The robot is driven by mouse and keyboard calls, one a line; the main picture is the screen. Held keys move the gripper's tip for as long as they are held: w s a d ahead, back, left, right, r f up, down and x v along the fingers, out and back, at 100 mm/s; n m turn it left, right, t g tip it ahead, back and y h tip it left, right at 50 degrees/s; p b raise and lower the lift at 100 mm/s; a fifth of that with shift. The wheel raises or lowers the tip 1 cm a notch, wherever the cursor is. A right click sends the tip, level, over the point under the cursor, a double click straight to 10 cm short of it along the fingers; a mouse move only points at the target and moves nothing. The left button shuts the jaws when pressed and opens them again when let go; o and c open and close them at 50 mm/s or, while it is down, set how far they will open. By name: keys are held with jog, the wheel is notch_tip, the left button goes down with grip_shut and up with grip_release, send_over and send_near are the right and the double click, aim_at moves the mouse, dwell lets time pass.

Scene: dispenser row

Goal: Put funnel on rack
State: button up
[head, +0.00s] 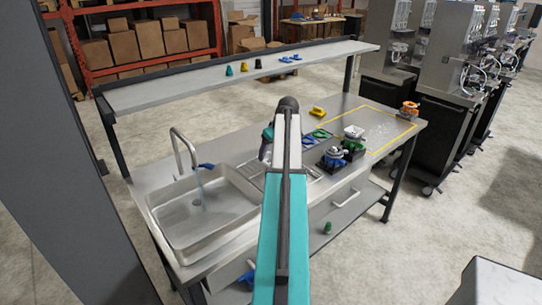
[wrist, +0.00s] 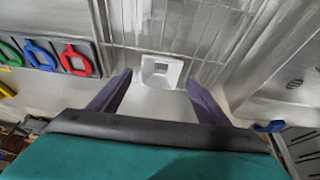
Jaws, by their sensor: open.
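A small white square piece with a hollow centre, which looks like the funnel (wrist: 150,80), shows in the wrist view at the edge of the wire rack (wrist: 200,25). I cannot tell whether its whole base rests on the wires. My gripper (wrist: 159,78) is open, its two dark fingers apart on either side of the white piece and not visibly touching it. In the head view my arm hides that piece and most of my gripper. Part of the rack (head: 250,172) shows beside the sink.
The sink (head: 198,208) with running tap (head: 185,150) is left of the rack. Coloured ring-handled tools (wrist: 75,59) lie on the other side. Dispenser parts (head: 336,157) with a white square top (head: 353,131) stand to the right. A long shelf (head: 240,75) spans the back.

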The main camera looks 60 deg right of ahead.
jog(key=b+v, duration=0.2)
jog(key=v, duration=0.7)
jog(key=shift+s+r, duration=0.1)
jog(key=shift+r, duration=0.1)
dwell(0.7)
